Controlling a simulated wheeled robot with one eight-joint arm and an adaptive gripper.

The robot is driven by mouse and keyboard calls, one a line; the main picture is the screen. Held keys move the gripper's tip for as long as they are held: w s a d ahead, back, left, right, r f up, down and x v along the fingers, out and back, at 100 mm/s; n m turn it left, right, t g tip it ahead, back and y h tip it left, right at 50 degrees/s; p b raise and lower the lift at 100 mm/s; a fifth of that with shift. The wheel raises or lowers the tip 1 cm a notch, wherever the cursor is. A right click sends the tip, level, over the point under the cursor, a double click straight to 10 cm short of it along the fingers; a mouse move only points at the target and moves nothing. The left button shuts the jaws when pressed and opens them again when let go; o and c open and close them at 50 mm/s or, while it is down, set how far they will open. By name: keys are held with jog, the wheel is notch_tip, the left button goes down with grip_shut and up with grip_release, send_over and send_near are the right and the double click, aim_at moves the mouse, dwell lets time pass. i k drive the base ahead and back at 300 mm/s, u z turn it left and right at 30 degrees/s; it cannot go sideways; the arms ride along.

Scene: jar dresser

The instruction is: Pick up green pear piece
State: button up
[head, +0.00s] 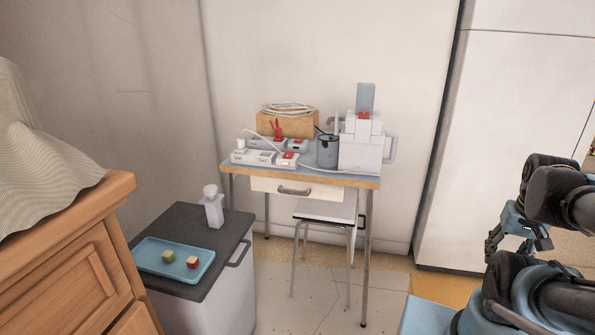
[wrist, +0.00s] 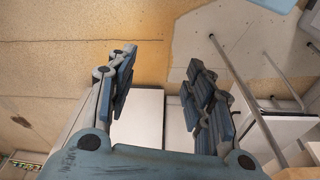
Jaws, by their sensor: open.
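A small green piece (head: 168,256), likely the pear piece, lies on a light blue tray (head: 150,268) in the head view. A red and cream piece (head: 192,262) lies just right of it on the same tray. The tray rests on a dark-topped grey cabinet (head: 222,228). My gripper (head: 512,236) is at the far right of the head view, well away from the tray. In the wrist view my gripper (wrist: 165,75) is open with nothing between its fingers. The pieces and tray do not show in the wrist view.
A white bottle (head: 213,207) stands at the back of the dark cabinet top. A wooden dresser (head: 65,250) stands close on the left. A cluttered desk (head: 300,177) with a stool (head: 325,220) is at the back. Open floor (head: 300,315) lies between cabinet and my arm.

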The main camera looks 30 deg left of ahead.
aim_at(167, 255)
jog(key=u, duration=1.6)
jog(key=i, duration=0.3)
jog(key=u, duration=0.7)
